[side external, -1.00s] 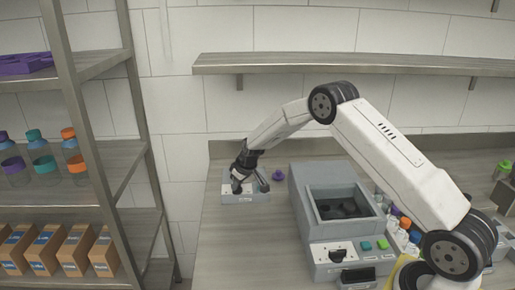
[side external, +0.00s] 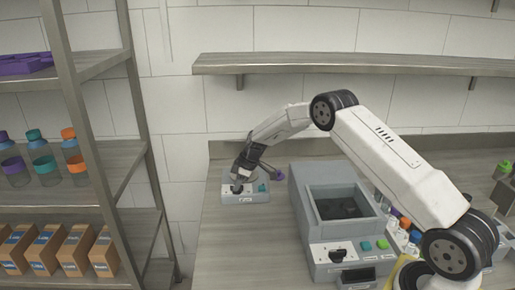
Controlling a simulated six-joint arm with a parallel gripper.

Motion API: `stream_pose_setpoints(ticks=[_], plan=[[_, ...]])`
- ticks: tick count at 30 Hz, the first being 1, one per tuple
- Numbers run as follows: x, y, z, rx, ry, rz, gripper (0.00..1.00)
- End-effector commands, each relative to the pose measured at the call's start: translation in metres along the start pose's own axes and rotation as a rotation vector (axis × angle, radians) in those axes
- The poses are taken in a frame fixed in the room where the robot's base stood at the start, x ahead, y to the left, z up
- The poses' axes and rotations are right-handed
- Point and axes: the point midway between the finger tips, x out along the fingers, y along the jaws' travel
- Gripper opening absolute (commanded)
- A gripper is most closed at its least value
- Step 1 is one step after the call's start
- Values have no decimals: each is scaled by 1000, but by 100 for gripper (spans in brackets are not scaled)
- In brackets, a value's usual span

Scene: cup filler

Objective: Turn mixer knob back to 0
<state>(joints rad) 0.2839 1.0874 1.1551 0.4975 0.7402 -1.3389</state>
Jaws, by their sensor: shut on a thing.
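The mixer is a small grey box (side external: 230,197) with a pale front panel, standing at the left end of the counter. My gripper (side external: 238,183) reaches down onto its top and is shut on the small dark mixer knob. The fingers mostly hide the knob, so its setting cannot be read. A teal button (side external: 262,188) shows on the box to the right of my gripper.
A larger grey machine (side external: 308,225) with an open top, its own black knob (side external: 337,255) and green buttons stands to the right. A metal rack (side external: 90,120) is at left; a wall shelf (side external: 340,64) is above.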

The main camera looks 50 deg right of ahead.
Motion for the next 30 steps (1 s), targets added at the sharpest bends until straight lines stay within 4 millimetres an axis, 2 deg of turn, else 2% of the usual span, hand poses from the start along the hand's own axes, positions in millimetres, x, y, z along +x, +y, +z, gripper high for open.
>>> stream_pose_setpoints(ticks=[6, 20, 21, 24, 30], plan=[[2, 0, 2, -67, -4, -31, 0], [2, 0, 3, -85, -5, -39, 0], [2, 0, 3, -85, -5, -39, 24], [1, 0, 2, -84, -4, -38, 53], [1, 0, 1, -83, -3, -36, 53]])
